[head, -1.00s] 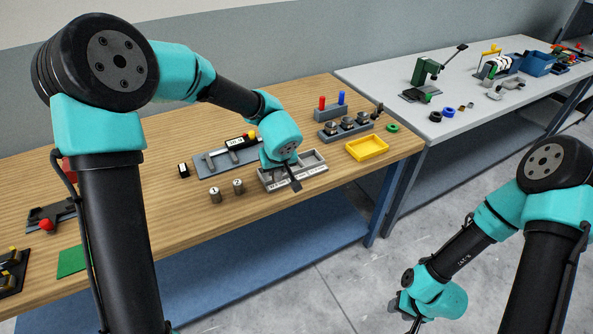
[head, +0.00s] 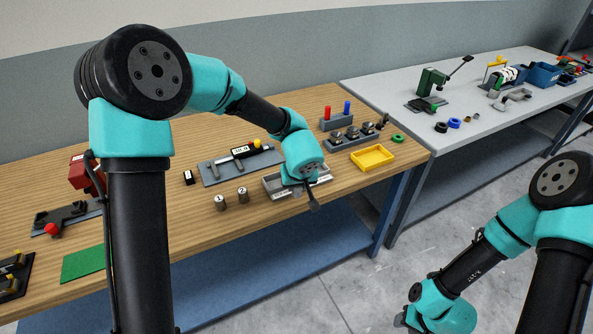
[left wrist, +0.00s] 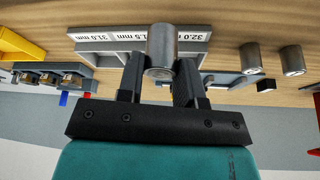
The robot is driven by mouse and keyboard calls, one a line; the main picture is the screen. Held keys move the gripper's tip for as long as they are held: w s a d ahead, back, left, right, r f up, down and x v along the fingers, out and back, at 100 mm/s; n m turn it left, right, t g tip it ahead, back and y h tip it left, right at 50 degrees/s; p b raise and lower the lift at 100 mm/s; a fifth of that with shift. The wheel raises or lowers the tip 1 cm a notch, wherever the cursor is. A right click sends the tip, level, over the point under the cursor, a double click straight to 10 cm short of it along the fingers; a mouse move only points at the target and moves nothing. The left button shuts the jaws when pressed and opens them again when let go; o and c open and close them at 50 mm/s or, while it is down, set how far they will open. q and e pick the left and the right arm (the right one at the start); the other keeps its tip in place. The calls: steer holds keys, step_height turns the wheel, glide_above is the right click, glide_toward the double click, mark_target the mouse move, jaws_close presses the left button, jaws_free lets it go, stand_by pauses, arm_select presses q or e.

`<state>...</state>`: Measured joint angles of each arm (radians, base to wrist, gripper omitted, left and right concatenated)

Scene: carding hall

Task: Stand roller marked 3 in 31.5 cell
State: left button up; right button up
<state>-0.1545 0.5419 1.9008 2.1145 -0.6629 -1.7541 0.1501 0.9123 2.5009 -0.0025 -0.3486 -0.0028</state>
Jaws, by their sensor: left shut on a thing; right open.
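My left gripper (head: 306,187) is over the grey three-cell tray (head: 270,191) on the wooden bench. In the left wrist view its fingers (left wrist: 160,80) are shut on a plain metal roller (left wrist: 160,45); no number shows on it. The tray's labels (left wrist: 185,48) read 31.0, 31.5 and 32.0 mm. The roller overlaps the start of the 31.5 label; its height above the tray cannot be told. The head view hides the held roller and much of the tray behind my gripper. My right gripper (head: 402,319) is open, low at the bottom edge, away from the bench.
Two metal rollers (head: 220,203) (head: 242,195) stand left of the tray; the right one is marked 2. A caliper on a grey plate (head: 212,174) lies behind them. A yellow tray (head: 373,157) and a grey block with several knobs (head: 335,143) stand to the right.

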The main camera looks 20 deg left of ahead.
arm_select(q)
steer(key=w+a, duration=0.1)
steer(key=w, duration=0.2)
steer(key=w+a, duration=0.1)
steer(key=w, duration=0.3)
steer(key=w+a+f, duration=0.1)
steer(key=w, duration=0.2)
steer(key=shift+w, duration=0.15)
steer(key=shift+w, duration=0.3)
steer(key=shift+w+a+f, duration=0.1)
steer(key=shift+f, duration=1.65)
steer(key=shift+f, duration=0.1)
steer(key=o, duration=0.7)
steer(key=shift+o, duration=0.2)
steer(key=v, duration=1.2)
